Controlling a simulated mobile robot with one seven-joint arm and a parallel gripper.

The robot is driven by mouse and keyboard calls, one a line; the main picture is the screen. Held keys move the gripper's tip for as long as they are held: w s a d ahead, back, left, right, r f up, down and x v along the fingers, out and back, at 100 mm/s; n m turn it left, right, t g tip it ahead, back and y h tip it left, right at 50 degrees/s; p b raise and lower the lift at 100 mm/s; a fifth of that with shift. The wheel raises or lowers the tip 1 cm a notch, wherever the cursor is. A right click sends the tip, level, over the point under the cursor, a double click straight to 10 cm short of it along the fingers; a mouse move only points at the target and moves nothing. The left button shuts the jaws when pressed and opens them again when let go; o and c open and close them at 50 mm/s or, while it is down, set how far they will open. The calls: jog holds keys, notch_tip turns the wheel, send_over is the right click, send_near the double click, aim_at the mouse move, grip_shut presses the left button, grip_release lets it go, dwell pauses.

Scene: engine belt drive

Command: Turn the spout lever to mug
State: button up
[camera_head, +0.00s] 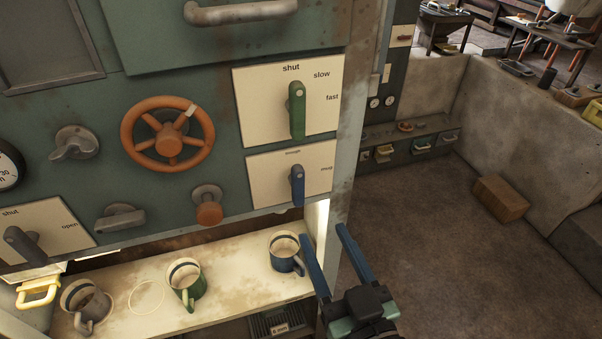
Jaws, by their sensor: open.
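The blue spout lever (297,188) is on a cream plate (262,178) on the green machine front. The plate is marked "mug" at the right; the small word at the top looks like "trough". The lever's long end hangs down from its pivot and seems to stand upright. My gripper (322,232) is open and empty, its two blue fingers pointing up, below and right of the lever and apart from it. A blue-banded mug (285,256), a green mug (186,285) and a grey mug (86,303) stand on the shelf below.
Above is a green lever (297,110) marked shut, slow and fast. Left are an orange handwheel (167,139), an orange knob (208,208) and a grey lever (24,243) marked shut and open. A machine post (343,140) stands just right of the plates. Open floor lies right.

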aim_at(300, 185)
jog(key=p+x, duration=0.3)
jog(key=x, duration=0.9)
jog(key=shift+s, duration=0.1)
grip_shut()
